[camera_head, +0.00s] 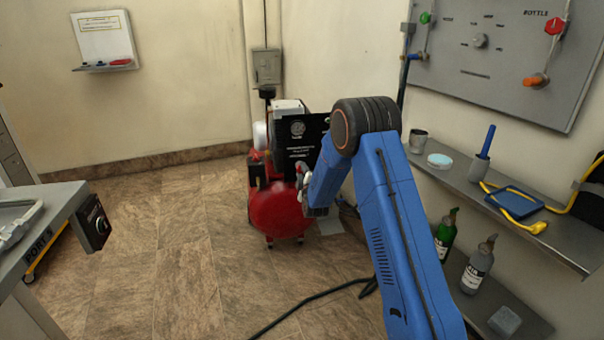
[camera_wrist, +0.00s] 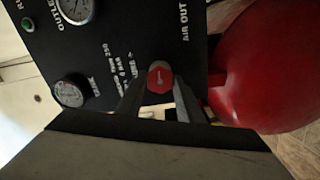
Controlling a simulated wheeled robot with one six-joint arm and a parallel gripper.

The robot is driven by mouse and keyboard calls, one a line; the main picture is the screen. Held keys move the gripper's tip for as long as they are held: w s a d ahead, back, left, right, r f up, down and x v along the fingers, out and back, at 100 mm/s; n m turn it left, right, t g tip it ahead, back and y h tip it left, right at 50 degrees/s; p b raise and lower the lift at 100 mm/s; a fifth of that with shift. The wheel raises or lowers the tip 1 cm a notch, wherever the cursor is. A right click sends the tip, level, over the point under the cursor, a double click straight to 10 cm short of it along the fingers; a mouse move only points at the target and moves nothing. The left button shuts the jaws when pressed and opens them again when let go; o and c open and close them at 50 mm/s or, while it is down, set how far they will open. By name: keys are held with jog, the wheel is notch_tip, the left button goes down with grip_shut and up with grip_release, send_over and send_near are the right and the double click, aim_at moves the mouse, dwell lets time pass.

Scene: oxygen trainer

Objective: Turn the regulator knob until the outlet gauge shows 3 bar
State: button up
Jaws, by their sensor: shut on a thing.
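The red regulator knob (camera_wrist: 160,77) sits on the black panel (camera_wrist: 115,35) in the wrist view. My gripper (camera_wrist: 161,92) is shut on it, one finger on each side. The outlet gauge (camera_wrist: 76,8), white-faced, is at the top edge by the OUTLET label and partly cut off; its reading is too small to tell. A second gauge (camera_wrist: 69,94) is lower left. In the head view, the panel (camera_head: 312,132) stands above the red compressor tank (camera_head: 278,214); my arm hides the knob and part of the panel there.
The red tank (camera_wrist: 275,65) bulges close to the right of my gripper in the wrist view. A shelf (camera_head: 510,208) with bottles below stands to the right. A bench (camera_head: 45,215) stands at the left. A dark hose (camera_head: 312,298) lies on the tiled floor (camera_head: 190,240), which is mostly clear.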

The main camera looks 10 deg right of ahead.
jog(key=shift+n, duration=0.5)
jog(key=o, duration=1.1)
jog(key=shift+a, duration=0.1)
jog(key=shift+c, duration=0.2)
jog(key=shift+s, duration=0.1)
jog(key=s, duration=1.7)
jog(key=shift+s, duration=0.15)
